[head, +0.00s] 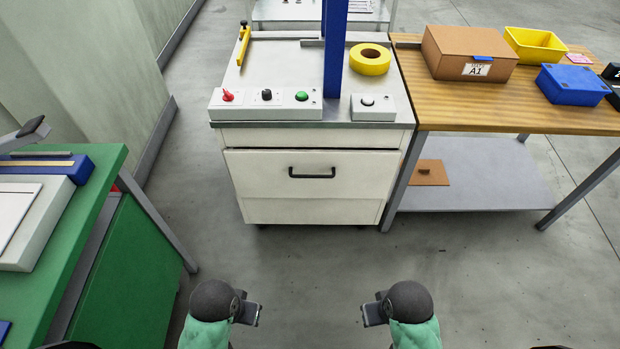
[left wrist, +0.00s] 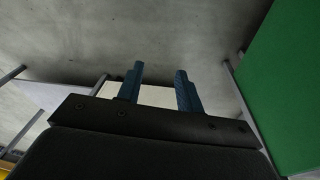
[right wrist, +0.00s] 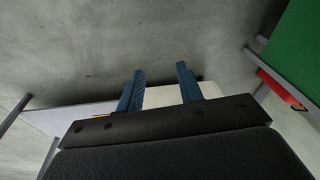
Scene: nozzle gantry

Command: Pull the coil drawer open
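The coil drawer (head: 311,174) is a wide white front with a dark bar handle (head: 312,173), in the cabinet under the control-panel top in the head view. It looks shut. My left gripper (head: 252,312) and right gripper (head: 368,312) are low in the head view, in front of the cabinet and well apart from the handle. In the left wrist view the fingers (left wrist: 160,88) stand apart with nothing between them. In the right wrist view the fingers (right wrist: 160,88) also stand apart and empty. A pale panel shows behind the fingers in both wrist views; the handle is not visible there.
A green bench (head: 100,215) stands at left. A wooden table (head: 540,108) at right carries a cardboard box (head: 468,52), a yellow bin (head: 535,45) and a blue box (head: 572,85). A yellow coil (head: 370,60) lies on the cabinet top beside a blue post (head: 335,50). The floor before the drawer is clear.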

